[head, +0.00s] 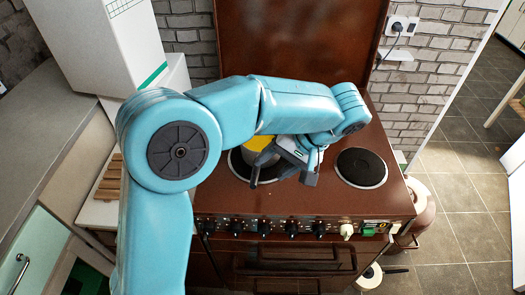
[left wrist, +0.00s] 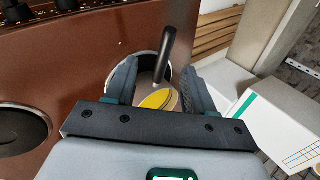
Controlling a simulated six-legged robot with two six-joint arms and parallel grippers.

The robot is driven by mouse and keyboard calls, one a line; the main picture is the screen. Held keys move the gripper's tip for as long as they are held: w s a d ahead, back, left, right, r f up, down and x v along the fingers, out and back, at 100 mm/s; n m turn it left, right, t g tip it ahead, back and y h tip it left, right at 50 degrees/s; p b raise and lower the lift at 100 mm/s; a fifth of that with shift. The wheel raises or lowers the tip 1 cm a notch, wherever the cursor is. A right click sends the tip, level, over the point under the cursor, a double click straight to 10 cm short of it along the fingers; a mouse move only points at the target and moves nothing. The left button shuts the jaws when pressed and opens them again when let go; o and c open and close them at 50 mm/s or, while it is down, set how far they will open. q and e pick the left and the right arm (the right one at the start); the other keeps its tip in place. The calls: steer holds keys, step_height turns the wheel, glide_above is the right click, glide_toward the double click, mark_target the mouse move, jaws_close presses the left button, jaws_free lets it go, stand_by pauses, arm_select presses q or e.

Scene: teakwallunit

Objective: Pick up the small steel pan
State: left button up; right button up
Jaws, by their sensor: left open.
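The small steel pan (head: 250,156) with something yellow in it stands on the left burner of the brown stove, partly hidden under my left arm. In the left wrist view the pan (left wrist: 172,103) shows its yellow inside, and a black handle (left wrist: 168,50) sticks up toward the top of the picture. My left gripper (head: 282,178) is over the stove top close to the pan. In the left wrist view its open fingers (left wrist: 160,72) stand on either side of the pan and handle, with nothing gripped. The gripper body hides the pan's near part. My right gripper is out of view.
The brown stove (head: 330,225) has a free right burner (head: 362,167) and knobs along its front. A raised brown lid (head: 290,45) stands behind. A white box (head: 105,45) and wooden slats (head: 108,180) are at left. A dark-handled round object (head: 371,276) is low at right.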

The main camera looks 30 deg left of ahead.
mark_target(257, 172)
arm_select(q)
steer(key=shift+s+a+f, duration=0.35)
steer(key=shift+a+f, duration=0.15)
steer(key=shift+f, duration=0.05)
steer(key=shift+s+a+f, duration=0.3)
steer(key=shift+a+f, duration=0.2)
steer(key=shift+f, duration=0.05)
steer(key=a+f, duration=0.1)
steer(key=f, duration=0.1)
steer(key=a+f, duration=0.1)
steer(key=shift+w+a+f+p, duration=0.15)
steer(key=shift+a+f+p, duration=0.2)
steer(key=shift+a+f, duration=0.2)
steer(key=shift+f, duration=0.1)
jaws_close()
steer(key=shift+w, duration=0.1)
